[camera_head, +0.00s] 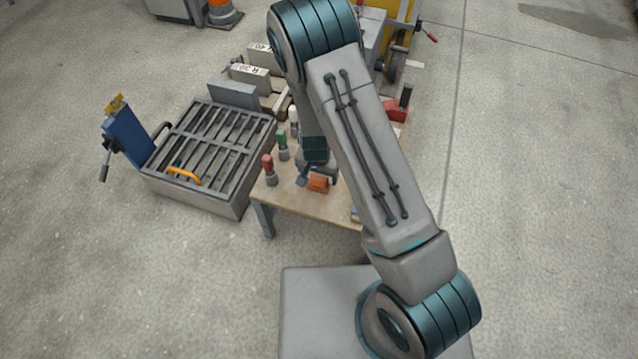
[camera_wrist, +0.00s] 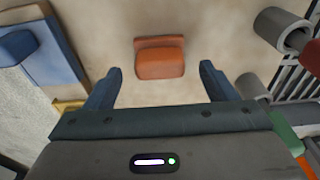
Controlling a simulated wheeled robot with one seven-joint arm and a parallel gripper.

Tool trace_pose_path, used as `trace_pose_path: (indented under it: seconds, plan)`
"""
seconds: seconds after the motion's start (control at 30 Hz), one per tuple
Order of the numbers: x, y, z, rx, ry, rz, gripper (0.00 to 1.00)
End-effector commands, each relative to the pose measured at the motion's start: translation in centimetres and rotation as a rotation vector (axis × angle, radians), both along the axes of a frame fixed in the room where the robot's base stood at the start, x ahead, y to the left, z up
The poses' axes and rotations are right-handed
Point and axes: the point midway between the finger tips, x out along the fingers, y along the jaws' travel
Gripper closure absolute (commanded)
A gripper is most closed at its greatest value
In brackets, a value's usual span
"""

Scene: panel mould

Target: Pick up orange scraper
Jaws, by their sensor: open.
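The orange scraper (camera_wrist: 160,58) lies on the wooden table top, seen from above in the wrist view, ahead of my fingers and roughly centred between them. In the head view the orange scraper (camera_head: 318,183) is near the table's front, just below my gripper. My gripper (camera_wrist: 160,82) is open and empty in the wrist view, its two blue fingers apart. In the head view my gripper (camera_head: 304,178) is partly hidden by my own wrist. The scraper's lower parts are hard to make out.
A red-topped cylinder (camera_head: 268,168) and a green-topped one (camera_head: 282,145) stand left of my gripper on the table (camera_head: 300,207). A slatted metal grate (camera_head: 205,187) is farther left. A blue object (camera_wrist: 40,50) lies at the wrist view's left.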

Motion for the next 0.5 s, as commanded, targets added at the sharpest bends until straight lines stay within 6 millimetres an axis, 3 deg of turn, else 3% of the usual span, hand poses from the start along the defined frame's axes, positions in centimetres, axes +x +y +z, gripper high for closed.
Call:
trace_pose_path:
  seconds: [0.03, 0.13, 0.4, 0.5]
  plan:
    - [0.3, -0.1, -1.3, -0.001, 0.0, -0.001, 0.22]
    - [0.4, -0.2, -2.7, 0.0, 0.001, -0.001, 0.22]
    - [0.5, -0.2, -3.0, 0.001, -0.001, 0.0, 0.22]
    - [0.5, -0.2, -3.0, 0.001, -0.001, 0.0, 0.47]
